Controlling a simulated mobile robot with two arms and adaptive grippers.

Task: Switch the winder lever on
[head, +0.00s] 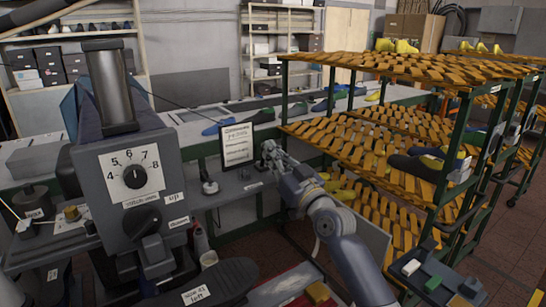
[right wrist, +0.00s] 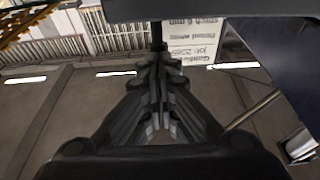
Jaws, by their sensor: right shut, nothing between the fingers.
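My right gripper (head: 268,149) is shut and empty, in front of the bench and just right of the framed card (head: 237,145). In the right wrist view its closed fingers (right wrist: 157,62) point toward a thin dark upright part (right wrist: 157,32) beside the printed card (right wrist: 193,42); I cannot tell whether they touch. A small upright lever with a round base (head: 209,184) stands on the grey ledge, left of and below the gripper. I cannot confirm that it is the winder lever. My left gripper is out of view.
A grey machine with a numbered dial (head: 134,177) and a dark lever (head: 149,222) stands at left. Slatted racks (head: 400,145) with shoe lasts stand close at right. A dark last (head: 205,282) marked left lies at the bottom. The long bench (head: 190,125) runs behind.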

